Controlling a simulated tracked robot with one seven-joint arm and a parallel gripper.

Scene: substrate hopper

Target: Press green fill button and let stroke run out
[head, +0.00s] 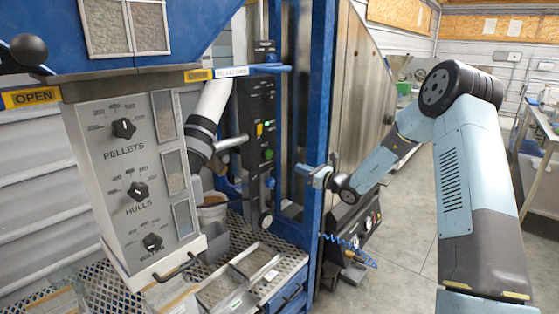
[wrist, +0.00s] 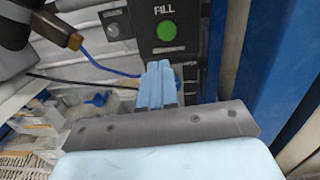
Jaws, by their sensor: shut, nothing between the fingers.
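The green fill button (wrist: 166,30) sits on a dark panel under the label "FILL" in the wrist view. My gripper (wrist: 160,66) is shut and empty, its two light blue fingers together just below the button in that view. Whether the tips touch the panel cannot be told.
A blue upright post (head: 322,120) stands close beside my gripper. A grey dial panel (head: 140,180) marked "PELLETS" and "HULLS" hangs at left. Metal trays (head: 240,275) lie on a perforated bench below. A bench (head: 540,150) stands at right beyond open floor.

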